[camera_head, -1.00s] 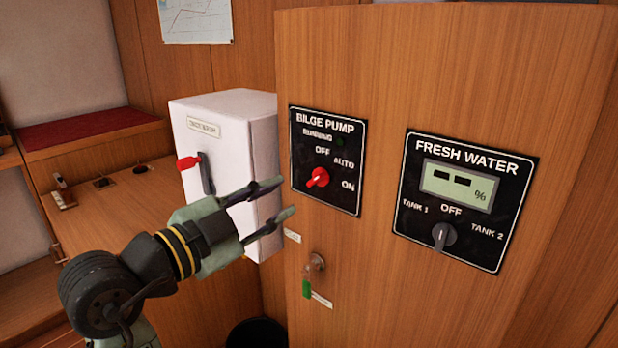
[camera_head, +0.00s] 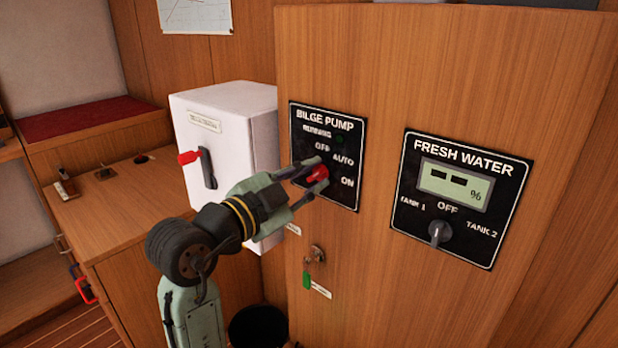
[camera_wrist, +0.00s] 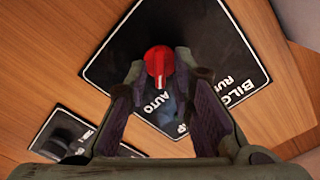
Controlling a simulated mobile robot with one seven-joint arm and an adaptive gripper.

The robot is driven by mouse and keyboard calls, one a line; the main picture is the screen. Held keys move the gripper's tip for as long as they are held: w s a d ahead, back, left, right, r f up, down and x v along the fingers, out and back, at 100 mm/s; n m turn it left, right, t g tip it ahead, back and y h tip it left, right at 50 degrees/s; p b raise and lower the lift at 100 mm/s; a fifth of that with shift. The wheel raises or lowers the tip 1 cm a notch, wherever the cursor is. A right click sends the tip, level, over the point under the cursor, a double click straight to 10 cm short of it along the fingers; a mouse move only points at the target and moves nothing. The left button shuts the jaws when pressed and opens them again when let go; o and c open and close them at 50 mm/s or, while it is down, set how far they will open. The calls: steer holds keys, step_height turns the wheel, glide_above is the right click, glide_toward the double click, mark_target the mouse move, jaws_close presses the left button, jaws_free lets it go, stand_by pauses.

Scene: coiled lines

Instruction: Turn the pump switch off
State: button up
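The black bilge pump panel (camera_head: 323,132) is on the wooden bulkhead, with OFF, AUTO and ON marks. Its red rotary switch (camera_head: 318,173) sits low on the panel; in the wrist view the red switch (camera_wrist: 159,62) shows near the AUTO mark. My gripper (camera_head: 307,178) is at the panel, with its fingers on either side of the switch. In the wrist view the fingers (camera_wrist: 166,80) stand apart with the switch between their tips. A small gap seems to show; contact is hard to tell. Part of the switch's pointer is hidden by the fingers.
The fresh water panel (camera_head: 460,197) with a grey knob (camera_head: 440,233) is to the right. A white box (camera_head: 225,115) with a red-handled lever (camera_head: 189,158) stands to the left. A key with a green tag (camera_head: 307,279) hangs below the bilge panel.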

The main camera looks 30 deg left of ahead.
jaws_close()
steer(key=shift+n, duration=0.3)
steer(key=n, duration=0.3)
steer(key=shift+r+n+p, duration=0.1)
steer(key=shift+n+p, duration=0.2)
steer(key=shift+p, duration=0.1)
steer(key=shift+a+n+p, duration=0.15)
steer(key=shift+n+p, duration=0.7)
steer(key=shift+n, duration=1.45)
steer(key=shift+o, duration=1.2)
jaws_free()
